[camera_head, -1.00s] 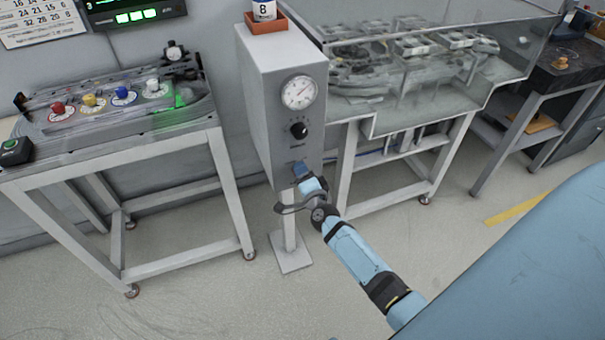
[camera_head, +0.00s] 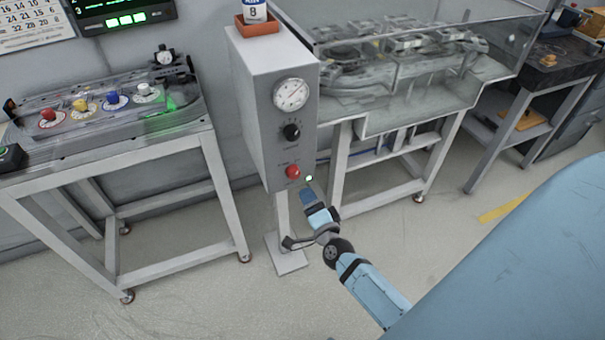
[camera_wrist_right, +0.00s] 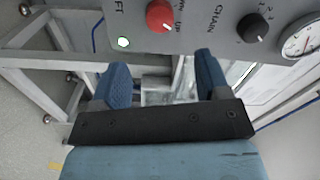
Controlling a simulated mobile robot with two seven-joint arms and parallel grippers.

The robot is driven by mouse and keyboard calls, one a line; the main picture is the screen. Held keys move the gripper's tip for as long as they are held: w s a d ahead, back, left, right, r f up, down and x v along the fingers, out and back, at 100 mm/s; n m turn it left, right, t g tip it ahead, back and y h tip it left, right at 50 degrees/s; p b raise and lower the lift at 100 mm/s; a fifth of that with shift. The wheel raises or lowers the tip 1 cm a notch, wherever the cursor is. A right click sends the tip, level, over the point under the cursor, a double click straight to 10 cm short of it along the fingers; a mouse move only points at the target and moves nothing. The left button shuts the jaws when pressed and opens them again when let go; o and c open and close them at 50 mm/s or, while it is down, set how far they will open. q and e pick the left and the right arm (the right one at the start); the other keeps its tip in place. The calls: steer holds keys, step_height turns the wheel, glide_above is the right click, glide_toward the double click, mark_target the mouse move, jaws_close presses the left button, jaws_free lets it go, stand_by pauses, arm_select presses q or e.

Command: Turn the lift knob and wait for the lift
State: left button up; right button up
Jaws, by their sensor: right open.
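The red lift knob (camera_head: 292,171) is low on the front of the grey control box (camera_head: 262,90). My left gripper is out of view.
A black knob (camera_head: 291,131) and a gauge (camera_head: 291,95) are above the red knob. A table with coloured knobs (camera_head: 105,105) stands left. A clear-covered track table (camera_head: 430,90) stands right, close behind the gripper. The floor in front is free.

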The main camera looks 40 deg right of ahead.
steer(key=v, duration=0.3)
steer(key=shift+s, duration=0.15)
stand_by(0.4)
